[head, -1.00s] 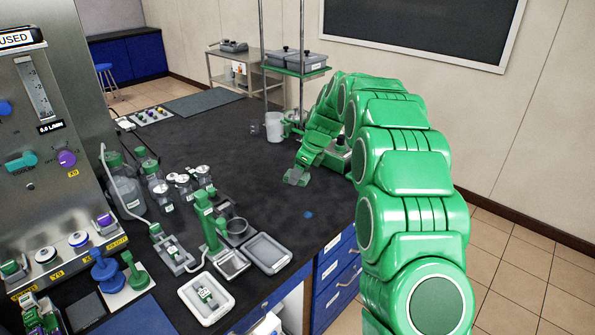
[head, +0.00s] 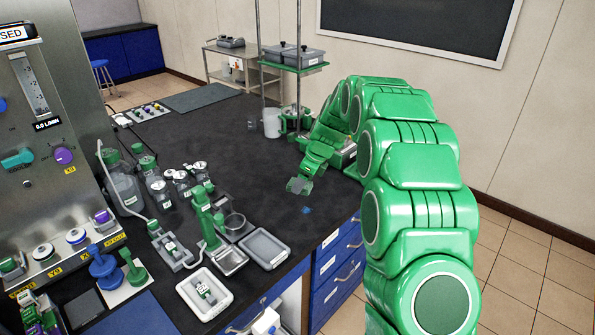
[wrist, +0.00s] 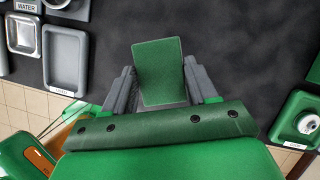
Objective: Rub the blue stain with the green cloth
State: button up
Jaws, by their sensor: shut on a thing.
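The blue stain (head: 306,210) is a small spot on the black bench top near its right edge, in the head view. My gripper (head: 299,186) is low over the bench, just beyond the stain. In the wrist view my gripper (wrist: 158,88) is shut on the green cloth (wrist: 160,65), a flat green rectangle between the two grey fingers. I cannot tell whether the cloth touches the bench. The stain does not show in the wrist view.
A grey tray (head: 264,250) and a white tray (head: 206,312) stand at the near left of the stain. Bottles and jars (head: 177,183) stand further left. A beaker (head: 272,123) and a stand are behind. Bench around the stain is clear.

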jog(key=shift+s+d+f, duration=0.3)
jog(key=shift+s+f, duration=0.2)
jog(key=shift+f, duration=0.35)
send_over(300, 211)
jog(key=d, duration=0.1)
jog(key=shift+s+f, duration=0.2)
jog(key=shift+f, duration=1.35)
jog(key=shift+s+f, duration=0.15)
jog(key=shift+f, duration=1.35)
jog(key=shift+w+d+f, duration=0.4)
jog(key=shift+d+f, duration=0.1)
jog(key=shift+f, duration=0.25)
jog(key=shift+w+d+f, duration=0.1)
jog(key=shift+w+d, duration=0.85)
jog(key=shift+w, duration=0.05)
jog(key=shift+s+a, duration=1.3)
jog(key=shift+s, duration=0.05)
jog(key=shift+a+r, duration=0.1)
jog(key=shift+r, duration=4)
jog(key=shift+s, duration=0.1)
